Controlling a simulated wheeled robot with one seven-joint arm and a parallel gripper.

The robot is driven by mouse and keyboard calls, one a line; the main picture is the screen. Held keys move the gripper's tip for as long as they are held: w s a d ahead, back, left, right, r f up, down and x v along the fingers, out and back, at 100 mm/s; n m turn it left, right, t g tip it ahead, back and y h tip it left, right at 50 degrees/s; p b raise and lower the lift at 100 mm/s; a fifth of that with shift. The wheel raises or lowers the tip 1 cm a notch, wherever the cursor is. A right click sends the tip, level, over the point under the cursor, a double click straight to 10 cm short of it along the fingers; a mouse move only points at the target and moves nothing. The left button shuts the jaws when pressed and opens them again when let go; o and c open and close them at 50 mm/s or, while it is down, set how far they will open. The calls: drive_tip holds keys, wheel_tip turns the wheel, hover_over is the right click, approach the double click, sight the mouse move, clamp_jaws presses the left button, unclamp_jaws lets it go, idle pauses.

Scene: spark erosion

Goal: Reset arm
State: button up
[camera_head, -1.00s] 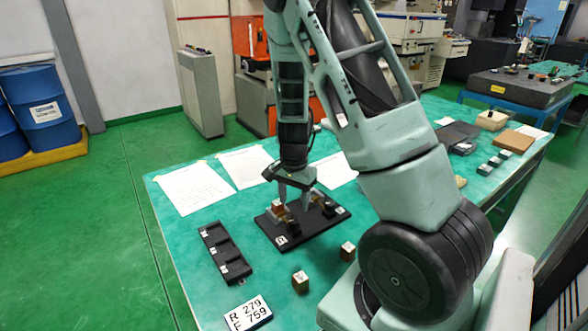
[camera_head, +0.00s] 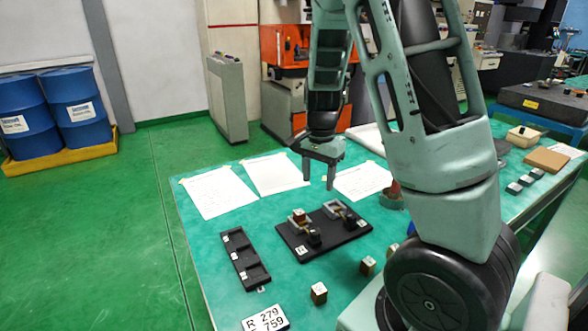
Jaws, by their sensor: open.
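My gripper (camera_head: 319,176) hangs from my arm above the back part of the green table (camera_head: 205,240). Its two fingers point down and stand apart, with nothing between them. Below and in front of it lies a black fixture plate (camera_head: 290,241) with two small clamp-like holders. A small brown-topped block (camera_head: 299,215) sits in the left holder. The gripper is clear of the plate and the block. My upper arm hides part of the table on the right.
A black three-slot tray (camera_head: 245,259) lies left of the plate. Small blocks (camera_head: 319,293) and a white number plate (camera_head: 265,320) lie in front. Paper sheets (camera_head: 217,192) lie at the back.

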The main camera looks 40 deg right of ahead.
drive_tip(key=s+a+r+n+y, duration=0.1)
drive_tip(key=a+n, duration=0.4)
drive_tip(key=a, duration=0.5)
drive_tip(key=s+a+r+n, duration=0.15)
drive_tip(key=a+n, duration=0.25)
drive_tip(key=a, duration=0.6)
drive_tip(key=s+a+r+n, duration=0.2)
drive_tip(key=s+a+n, duration=1.2)
drive_tip(key=s+a, duration=0.2)
drive_tip(key=shift+r+n, duration=0.35)
drive_tip(key=shift+n, duration=0.05)
drive_tip(key=shift+w+d, duration=0.1)
